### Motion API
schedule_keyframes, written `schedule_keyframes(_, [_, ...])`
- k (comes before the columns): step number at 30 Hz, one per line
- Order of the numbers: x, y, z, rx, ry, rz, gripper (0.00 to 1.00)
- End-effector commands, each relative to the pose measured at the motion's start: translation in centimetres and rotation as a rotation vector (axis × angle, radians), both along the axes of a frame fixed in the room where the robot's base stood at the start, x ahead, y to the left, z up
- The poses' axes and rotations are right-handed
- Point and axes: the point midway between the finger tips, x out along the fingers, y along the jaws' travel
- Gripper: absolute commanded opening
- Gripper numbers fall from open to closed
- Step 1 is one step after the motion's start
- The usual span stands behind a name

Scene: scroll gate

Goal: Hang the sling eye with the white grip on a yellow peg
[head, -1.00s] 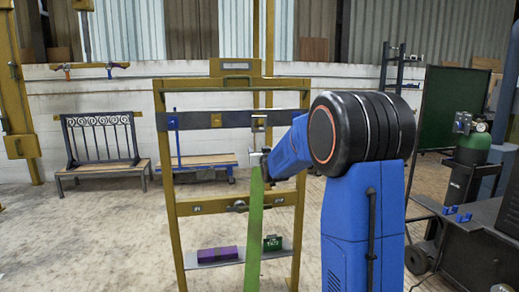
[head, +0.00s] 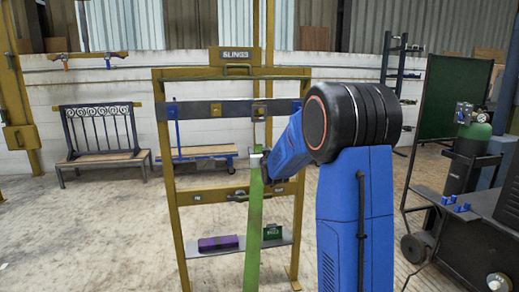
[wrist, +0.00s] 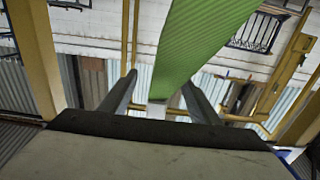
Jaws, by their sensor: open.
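A green sling (head: 254,225) hangs as a long strap in front of the rack; it also shows in the wrist view (wrist: 200,45). A small white piece shows at its upper end, likely the white grip (wrist: 156,109), between my fingertips in the wrist view. My gripper (head: 258,160) is open around the sling's top, below the rack's dark upper bar (head: 195,111); its fingers stand apart in the wrist view (wrist: 158,98). On that bar are a yellow peg mount (head: 216,109), another yellowish one (head: 259,109) above my gripper, and a blue one (head: 172,110). Whether the eye touches a peg is unclear.
The yellow rack (head: 165,170) carries a SLINGS sign (head: 234,56). A purple box (head: 218,243) and a green box (head: 272,231) sit on its low shelf. A bench (head: 103,150) stands behind left, a dark cart (head: 480,225) at right. Floor at left is clear.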

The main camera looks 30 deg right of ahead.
Motion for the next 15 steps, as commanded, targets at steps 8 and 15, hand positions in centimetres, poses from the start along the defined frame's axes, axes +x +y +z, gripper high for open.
schedule_keyframes(8, [0.0, 0.0, -1.4, 0.001, 0.002, 0.0, 0.56])
schedule_keyframes(15, [0.0, 0.0, -2.5, 0.0, 0.001, 0.0, 0.56])
